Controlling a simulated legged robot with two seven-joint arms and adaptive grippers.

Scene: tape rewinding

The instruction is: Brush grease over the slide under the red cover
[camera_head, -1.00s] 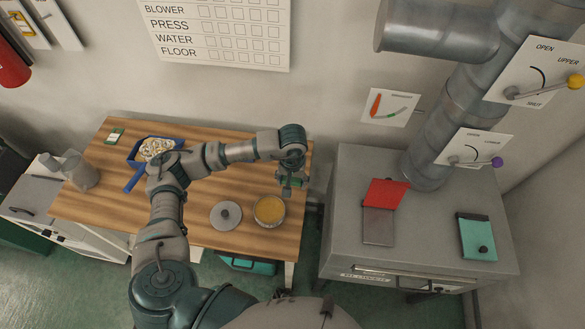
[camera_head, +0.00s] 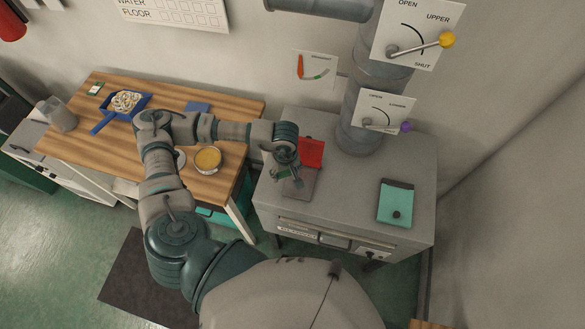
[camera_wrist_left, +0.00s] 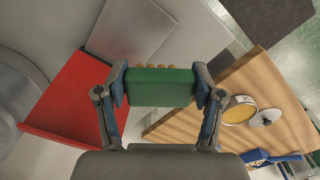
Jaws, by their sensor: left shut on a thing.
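My left gripper (camera_head: 287,172) is shut on a green brush (camera_wrist_left: 160,87), which sits crosswise between its two fingers in the left wrist view. A row of tan bristles (camera_wrist_left: 155,67) shows past the brush's far edge. The red cover (camera_head: 312,151) stands raised on the grey cabinet, and it also shows at left in the wrist view (camera_wrist_left: 72,95). The grey slide plate (camera_head: 301,184) lies in front of the cover, and its flat face shows in the wrist view (camera_wrist_left: 133,30). The brush is over or beside the plate; contact cannot be told. My right gripper is not in view.
An open tin of yellow grease (camera_head: 207,161) stands on the wooden table (camera_head: 100,140). Its grey lid (camera_wrist_left: 266,117) lies beside it. A teal cover (camera_head: 396,203) sits farther right on the cabinet (camera_head: 350,215). A duct with yellow and purple lever handles rises behind.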

